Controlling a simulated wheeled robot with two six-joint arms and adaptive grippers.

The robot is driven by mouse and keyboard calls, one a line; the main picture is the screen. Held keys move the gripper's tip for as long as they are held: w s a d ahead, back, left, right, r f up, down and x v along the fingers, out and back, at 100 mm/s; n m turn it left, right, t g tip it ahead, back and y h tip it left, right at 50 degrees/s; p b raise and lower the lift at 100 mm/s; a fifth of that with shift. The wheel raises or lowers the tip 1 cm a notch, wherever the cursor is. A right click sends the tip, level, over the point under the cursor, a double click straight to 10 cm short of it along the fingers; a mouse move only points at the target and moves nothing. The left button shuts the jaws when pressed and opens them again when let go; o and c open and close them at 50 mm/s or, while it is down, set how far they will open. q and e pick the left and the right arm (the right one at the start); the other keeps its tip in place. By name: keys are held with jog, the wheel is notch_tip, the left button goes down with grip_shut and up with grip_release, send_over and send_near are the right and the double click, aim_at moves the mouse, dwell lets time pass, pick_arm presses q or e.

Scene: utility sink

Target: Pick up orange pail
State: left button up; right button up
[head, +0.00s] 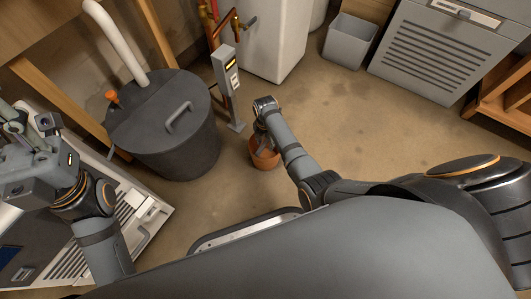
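The orange pail (266,162) is a small orange-brown bucket on the floor near the middle of the head view. My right gripper (261,141) points down at the pail, and its fingers overlap the pail's rim and opening. Whether the fingers touch or hold the pail is too small to tell. My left gripper (14,128) is at the left edge of the view, well away from the pail and above a grey-white appliance. Its fingers are partly cut off by the frame edge, and their opening is unclear.
A dark lidded tank (170,135) stands left of the pail, with a grey post (228,85) and pipes behind it. A white cabinet (272,40), a grey bin (350,42) and a louvered unit (440,50) line the back.

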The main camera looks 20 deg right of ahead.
grip_shut()
dwell(0.3)
